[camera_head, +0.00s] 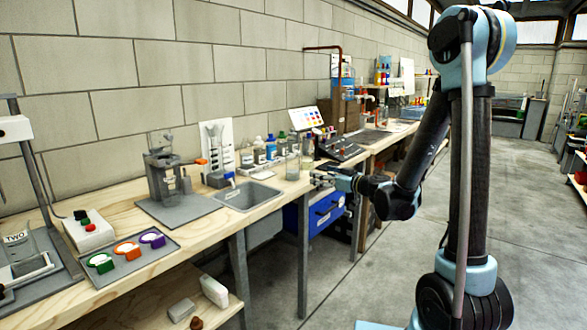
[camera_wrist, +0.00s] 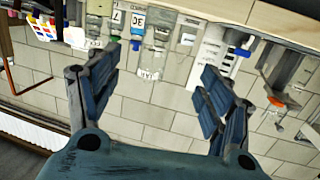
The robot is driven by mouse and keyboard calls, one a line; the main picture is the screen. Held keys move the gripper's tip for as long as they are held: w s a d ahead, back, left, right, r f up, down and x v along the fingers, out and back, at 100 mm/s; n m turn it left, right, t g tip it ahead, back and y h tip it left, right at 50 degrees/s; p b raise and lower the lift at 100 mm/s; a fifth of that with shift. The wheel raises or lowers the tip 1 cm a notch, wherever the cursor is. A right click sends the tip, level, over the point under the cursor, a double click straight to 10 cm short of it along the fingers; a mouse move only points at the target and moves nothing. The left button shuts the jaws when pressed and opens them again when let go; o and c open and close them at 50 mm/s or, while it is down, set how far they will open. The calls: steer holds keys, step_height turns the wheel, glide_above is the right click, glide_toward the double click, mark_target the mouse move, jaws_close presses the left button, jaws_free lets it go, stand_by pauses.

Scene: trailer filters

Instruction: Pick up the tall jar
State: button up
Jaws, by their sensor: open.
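Two clear glass jars stand upright side by side near the bench's front edge in the head view: one jar (camera_head: 292,166) on the left, and another jar (camera_head: 307,161) just right of it. I cannot tell surely which is the tall jar. In the wrist view, which is upside down, a clear jar (camera_wrist: 150,66) shows between and beyond my fingers. My gripper (camera_head: 317,180) is open and empty, near the bench's front edge, close to the jars and apart from them. It also shows in the wrist view (camera_wrist: 160,88).
Several bottles (camera_head: 265,150) stand behind the jars. Blue drawers (camera_head: 322,213) are below. The floor (camera_head: 385,270) in front is clear.

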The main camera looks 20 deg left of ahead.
mark_target(297, 168)
steer(key=shift+t, duration=0.3)
steer(key=x, duration=1.3)
steer(key=shift+a+f, duration=0.1)
steer(key=shift+a, duration=0.05)
steer(key=shift+x, duration=2.7)
steer(key=shift+w, duration=0.1)
steer(key=c, duration=1.3)
